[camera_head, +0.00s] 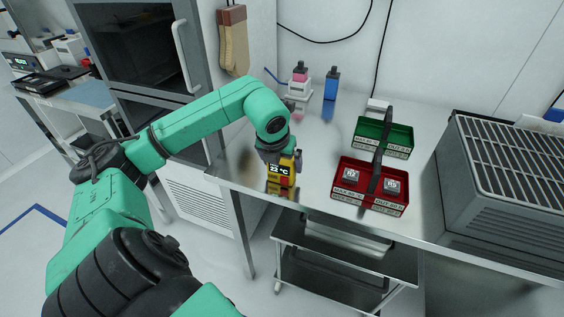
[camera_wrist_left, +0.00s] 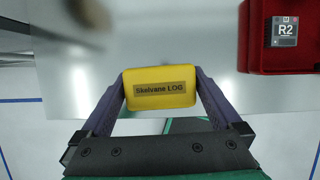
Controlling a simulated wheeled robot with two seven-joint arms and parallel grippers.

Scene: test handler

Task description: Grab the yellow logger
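The yellow logger (camera_head: 281,169) is upright at the steel bench's front edge, left of the red tray. Its display reads 22 °C. My left gripper (camera_head: 281,156) reaches it from above. In the left wrist view the logger (camera_wrist_left: 160,87), labelled "Skelvane LOG", sits between the two fingers (camera_wrist_left: 160,92). Both fingers meet its sides, with no clear gap, so the gripper looks shut on it. I cannot tell whether the logger's base touches the bench. My right gripper is not in view.
A red tray (camera_head: 368,203) with blocks R2 and R5 stands right of the logger; it also shows in the wrist view (camera_wrist_left: 252,62). A green tray (camera_head: 384,153) is behind it, a dark handle between. A grey ribbed machine (camera_head: 480,225) is at right. Bottles (camera_head: 331,86) stand behind.

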